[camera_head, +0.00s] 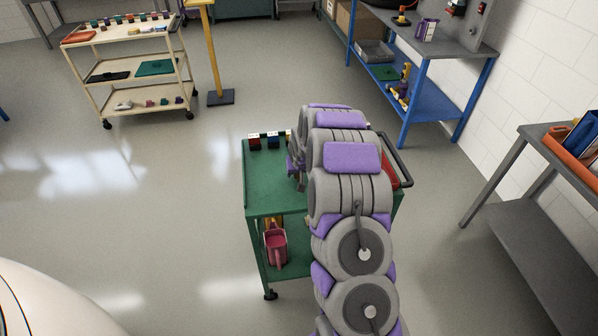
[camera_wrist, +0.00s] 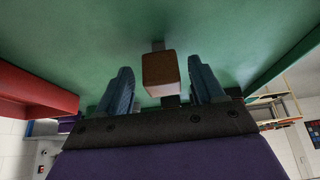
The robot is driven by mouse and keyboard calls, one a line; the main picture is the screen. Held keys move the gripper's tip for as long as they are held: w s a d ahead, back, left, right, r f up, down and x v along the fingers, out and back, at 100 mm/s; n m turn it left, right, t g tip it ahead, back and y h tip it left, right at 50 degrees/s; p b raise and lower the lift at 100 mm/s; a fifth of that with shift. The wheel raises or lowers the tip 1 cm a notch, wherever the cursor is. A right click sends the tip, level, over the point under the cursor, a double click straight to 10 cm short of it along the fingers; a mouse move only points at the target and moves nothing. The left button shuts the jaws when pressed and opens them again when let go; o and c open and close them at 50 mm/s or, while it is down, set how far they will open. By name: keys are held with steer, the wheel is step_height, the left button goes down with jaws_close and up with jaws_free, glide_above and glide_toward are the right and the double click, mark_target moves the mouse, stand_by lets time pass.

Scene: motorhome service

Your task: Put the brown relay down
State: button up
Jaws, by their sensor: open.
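The brown relay (camera_wrist: 161,72) is a small box-shaped block in the wrist view, against the green cart top (camera_wrist: 225,40). It lies between the two blue fingers of my gripper (camera_wrist: 160,80), with a visible gap on each side. The gripper is open. In the head view my gripper (camera_head: 295,168) is low over the green cart top (camera_head: 268,185), mostly hidden by my arm. The brown relay is hidden there.
Several small coloured blocks (camera_head: 271,141) stand along the cart's far left edge. A red tray (camera_head: 402,168) is at its right side, and a pink watering-can-like vessel (camera_head: 275,247) is on its lower shelf. A blue-framed bench (camera_head: 430,90) stands behind, right. Floor on the left is clear.

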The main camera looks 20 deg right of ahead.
steer(key=s+a+r+g+p, duration=0.1)
steer(key=s+a+r, duration=0.3)
steer(key=s+r, duration=0.3)
steer(key=s+a+r+p, duration=0.1)
steer(key=s+a+r, duration=0.3)
steer(key=r, duration=0.5)
steer(key=s+a+r+n+g, duration=0.1)
steer(key=s+a+r+g, duration=0.1)
steer(key=s, duration=1.1)
steer(key=s+a+r+n+g+y, duration=0.1)
steer(key=s+a+r, duration=0.3)
steer(key=s, duration=0.9)
steer(key=s+a+r+n+g, duration=0.1)
steer(key=s+a+r+g, duration=0.2)
steer(key=s, duration=1)
steer(key=a, duration=0.2)
steer(key=shift+a+r+y, duration=0.3)
steer(key=shift+a, duration=0.05)
steer(key=shift+w, duration=0.1)
